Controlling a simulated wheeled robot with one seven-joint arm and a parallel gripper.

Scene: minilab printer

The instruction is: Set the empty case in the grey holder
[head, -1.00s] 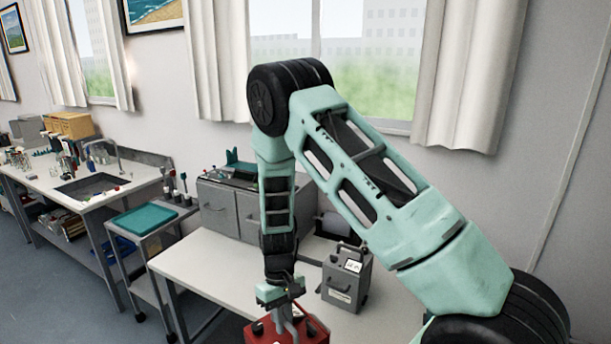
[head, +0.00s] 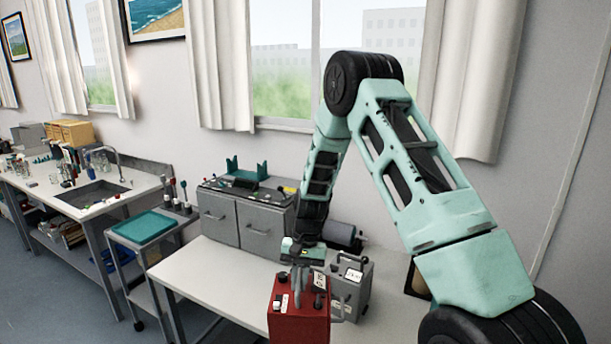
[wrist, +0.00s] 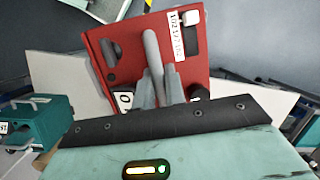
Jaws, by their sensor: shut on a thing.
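My gripper (head: 300,258) is shut on the handle of a red case (head: 286,324), which hangs below it. In the wrist view the fingers (wrist: 160,88) close around the handle, and the red case (wrist: 186,42) shows a white label and dark knobs. I cannot read whether it is empty. A grey case (head: 354,290) with a handle and a white label stands on the white table just behind and right of the red one, partly covered by it. I cannot make out a grey holder with certainty.
The white table (head: 215,280) is clear left of the cases. A grey cabinet (head: 252,228) with a teal cradle (head: 246,170) stands at its back. A trolley with a teal tray (head: 144,227) is farther left. A teal box (wrist: 30,122) shows in the wrist view.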

